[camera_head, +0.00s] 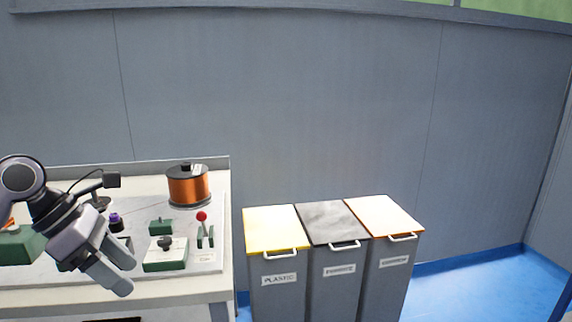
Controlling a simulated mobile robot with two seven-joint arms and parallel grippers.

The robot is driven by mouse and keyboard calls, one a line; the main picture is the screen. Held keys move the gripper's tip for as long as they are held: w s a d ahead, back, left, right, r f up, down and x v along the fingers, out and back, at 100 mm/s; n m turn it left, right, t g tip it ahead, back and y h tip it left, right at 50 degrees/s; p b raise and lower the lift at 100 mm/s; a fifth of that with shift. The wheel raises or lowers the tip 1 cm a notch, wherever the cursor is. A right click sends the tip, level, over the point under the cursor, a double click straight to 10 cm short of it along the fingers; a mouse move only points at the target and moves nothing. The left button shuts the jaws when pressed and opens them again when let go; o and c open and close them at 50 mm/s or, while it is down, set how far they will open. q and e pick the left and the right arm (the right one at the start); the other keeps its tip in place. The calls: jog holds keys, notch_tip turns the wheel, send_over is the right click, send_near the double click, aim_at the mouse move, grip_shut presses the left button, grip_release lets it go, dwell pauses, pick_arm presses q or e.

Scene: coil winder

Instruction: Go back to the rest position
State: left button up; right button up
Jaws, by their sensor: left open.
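My left gripper (126,271) shows at the lower left, with the arm coming in from the left edge. It is open, with nothing between its fingers, and it is in front of the left part of the workbench (190,285). It hides part of the bench and of the equipment there. My right gripper is not in view.
On the bench are a copper wire spool (188,187), a red-knobbed lever (202,217) and a green box with a black knob (165,255). To the right stand bins with yellow (273,225), grey (332,218) and orange (384,212) lids. Blue floor (490,285) is clear.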

pick_arm(q)
jog(key=s+d+f+n+t+h, duration=0.25)
jog(key=d+n+t+h, duration=0.45)
jog(key=d+n+h, duration=0.9)
jog(key=a+f+n+t+y, duration=0.2)
jog(key=f+n+t+y, duration=0.2)
jog(key=f+n+y, duration=0.55)
jog(key=a+f+n+t+y, duration=0.35)
jog(key=f+n+y, duration=0.25)
jog(key=n, duration=0.6)
jog(key=s+a+f+n+g+y, duration=0.1)
jog(key=s+f+n+g+y, duration=0.4)
jog(key=s+f+n, duration=0.6)
jog(key=s+a+r+m+p, duration=0.1)
jog(key=r+p, duration=0.5)
jog(key=p, duration=0.6)
jog(key=shift+s+a+r+m+g+h+p, duration=0.2)
jog(key=shift+s+r+m+g+h+p, duration=0.2)
jog(key=shift+s+m, duration=0.45)
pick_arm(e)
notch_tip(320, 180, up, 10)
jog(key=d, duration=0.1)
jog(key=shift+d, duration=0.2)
